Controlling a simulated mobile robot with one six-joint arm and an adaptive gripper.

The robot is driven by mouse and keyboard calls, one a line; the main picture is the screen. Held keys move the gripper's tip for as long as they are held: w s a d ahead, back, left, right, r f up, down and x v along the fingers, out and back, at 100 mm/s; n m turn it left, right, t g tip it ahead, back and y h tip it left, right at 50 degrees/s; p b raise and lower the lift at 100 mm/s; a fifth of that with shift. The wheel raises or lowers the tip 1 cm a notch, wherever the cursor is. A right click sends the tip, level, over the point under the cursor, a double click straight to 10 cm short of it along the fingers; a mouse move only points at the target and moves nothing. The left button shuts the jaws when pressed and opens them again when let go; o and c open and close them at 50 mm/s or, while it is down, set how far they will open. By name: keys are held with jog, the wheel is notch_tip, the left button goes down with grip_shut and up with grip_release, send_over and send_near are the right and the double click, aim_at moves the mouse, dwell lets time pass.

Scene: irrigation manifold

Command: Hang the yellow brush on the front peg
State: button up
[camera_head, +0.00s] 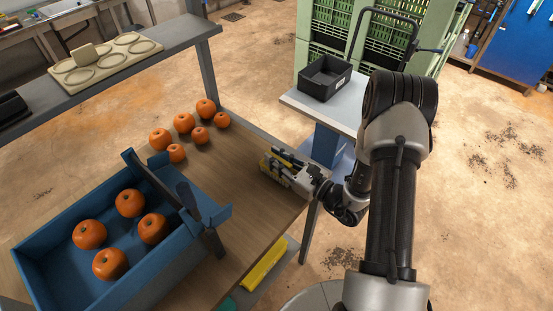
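My gripper (280,163) is low over the right edge of the wooden tabletop. Yellow and dark parts show at its fingers. I cannot tell whether these are finger pads or something held, nor whether the fingers are open or shut. A long yellow object (263,264) lies on a lower shelf under the table's front right edge, apart from my gripper. Its shape is partly hidden, and I cannot tell whether it is the yellow brush. I cannot make out a front peg in this view.
A blue crate (66,218) holding several orange round fruits stands on the wooden table (232,187). A dark upright piece (187,202) is at its right side. Several loose fruits (184,122) lie behind. A black bin (325,77) sits on a side stand; green crates (330,25) stand beyond.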

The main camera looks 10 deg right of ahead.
jog(key=o, duration=0.3)
jog(key=shift+o, duration=0.2)
